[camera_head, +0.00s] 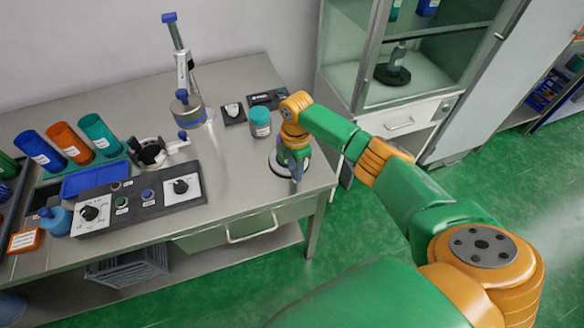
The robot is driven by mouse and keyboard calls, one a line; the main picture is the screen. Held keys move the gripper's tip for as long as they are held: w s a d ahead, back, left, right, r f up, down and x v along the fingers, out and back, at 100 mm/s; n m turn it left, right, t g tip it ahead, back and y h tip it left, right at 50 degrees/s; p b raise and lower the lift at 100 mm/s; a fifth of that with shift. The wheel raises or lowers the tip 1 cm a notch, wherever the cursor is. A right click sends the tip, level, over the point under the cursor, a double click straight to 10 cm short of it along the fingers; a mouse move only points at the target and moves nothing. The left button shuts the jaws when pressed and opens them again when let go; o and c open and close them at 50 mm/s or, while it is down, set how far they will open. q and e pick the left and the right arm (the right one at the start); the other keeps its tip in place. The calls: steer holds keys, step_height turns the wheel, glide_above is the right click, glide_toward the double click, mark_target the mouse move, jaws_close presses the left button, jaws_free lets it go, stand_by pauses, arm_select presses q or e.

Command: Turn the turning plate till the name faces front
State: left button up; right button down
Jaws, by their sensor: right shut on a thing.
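The round turning plate (274,165), with a dark rim and a pale surface, is on the grey table near its right front corner. My right gripper (296,174) points down over it and is shut at the plate. The gripper hides much of the plate and the exact place of contact. No name can be read on it from here. My left gripper is not in view.
A control panel (138,202) with knobs and a blue tray (95,179) are further left. A glass cabinet (345,75) stands behind right.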

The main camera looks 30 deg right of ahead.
steer(key=shift+d+n, duration=0.3)
steer(key=shift+n, duration=0.2)
stand_by(0.4)
steer(key=c, duration=0.9)
jaws_free()
step_height(320, 180, up, 7)
steer(key=shift+s+r, duration=0.1)
